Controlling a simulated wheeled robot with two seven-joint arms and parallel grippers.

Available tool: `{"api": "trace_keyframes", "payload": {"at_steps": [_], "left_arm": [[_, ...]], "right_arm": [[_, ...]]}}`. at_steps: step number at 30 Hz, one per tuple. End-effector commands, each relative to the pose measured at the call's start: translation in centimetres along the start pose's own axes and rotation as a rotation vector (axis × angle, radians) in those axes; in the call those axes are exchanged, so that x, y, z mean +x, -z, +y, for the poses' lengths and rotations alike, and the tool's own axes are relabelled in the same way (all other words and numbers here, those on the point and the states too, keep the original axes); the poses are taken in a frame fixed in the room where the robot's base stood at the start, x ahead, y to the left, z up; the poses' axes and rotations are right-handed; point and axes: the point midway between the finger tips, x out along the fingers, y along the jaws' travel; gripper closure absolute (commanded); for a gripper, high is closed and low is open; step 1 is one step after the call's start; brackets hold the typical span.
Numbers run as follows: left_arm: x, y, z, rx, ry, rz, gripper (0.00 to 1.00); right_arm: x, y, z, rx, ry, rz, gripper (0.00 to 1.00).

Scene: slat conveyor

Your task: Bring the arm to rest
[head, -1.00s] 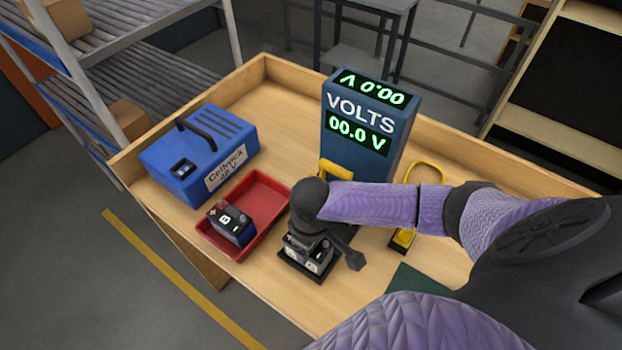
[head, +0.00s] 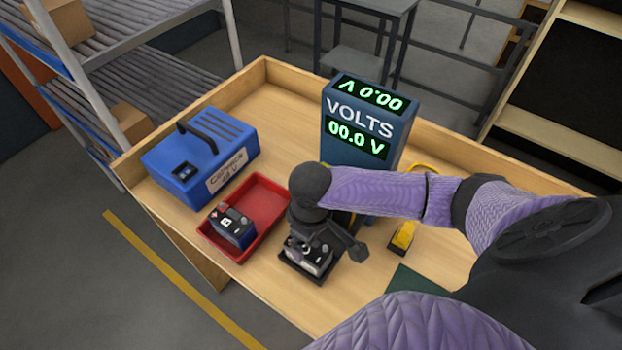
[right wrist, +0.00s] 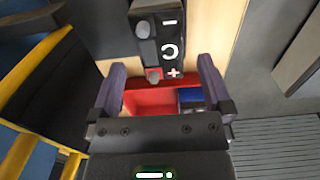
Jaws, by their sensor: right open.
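My right gripper (head: 326,246) is open over a small dark battery (head: 310,257) standing in a black holder on the bench. In the right wrist view the open fingers (right wrist: 162,70) show on either side, with the battery (right wrist: 157,42) with terminals and a "C" mark ahead of them. I cannot tell from the views whether the fingers touch it. The arm hides part of the holder and the lower front of the blue voltmeter (head: 352,155), which reads 00.0 V. My left gripper is out of view.
A red tray (head: 268,205) holding another battery (head: 232,228) lies left of the gripper. A blue charger box (head: 200,160) stands behind it. A yellow probe (head: 402,238) lies to the right. A raised wooden rim (head: 290,72) borders the bench.

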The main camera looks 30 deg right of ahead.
Motion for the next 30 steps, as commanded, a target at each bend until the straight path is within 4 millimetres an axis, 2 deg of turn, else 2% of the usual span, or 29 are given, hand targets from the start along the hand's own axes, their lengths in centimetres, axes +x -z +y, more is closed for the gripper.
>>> {"api": "trace_keyframes", "payload": {"at_steps": [1,6,20,23,27,30], "left_arm": [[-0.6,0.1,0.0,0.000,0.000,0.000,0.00],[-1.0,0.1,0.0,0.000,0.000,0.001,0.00],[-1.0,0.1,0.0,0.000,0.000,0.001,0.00],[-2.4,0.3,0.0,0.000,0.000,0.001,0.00],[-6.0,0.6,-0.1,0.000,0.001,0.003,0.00],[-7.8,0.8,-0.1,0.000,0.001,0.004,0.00]], "right_arm": [[-1.5,0.1,0.0,0.000,0.000,0.003,0.00],[-4.0,0.1,0.0,0.001,0.000,0.002,0.00],[-4.4,0.0,0.0,0.001,0.000,-0.001,0.00],[-5.8,0.0,0.0,0.001,0.000,0.000,0.00],[-9.5,0.0,0.0,0.001,-0.001,0.002,0.00],[-11.3,0.0,0.0,0.001,-0.001,0.003,0.00]]}}
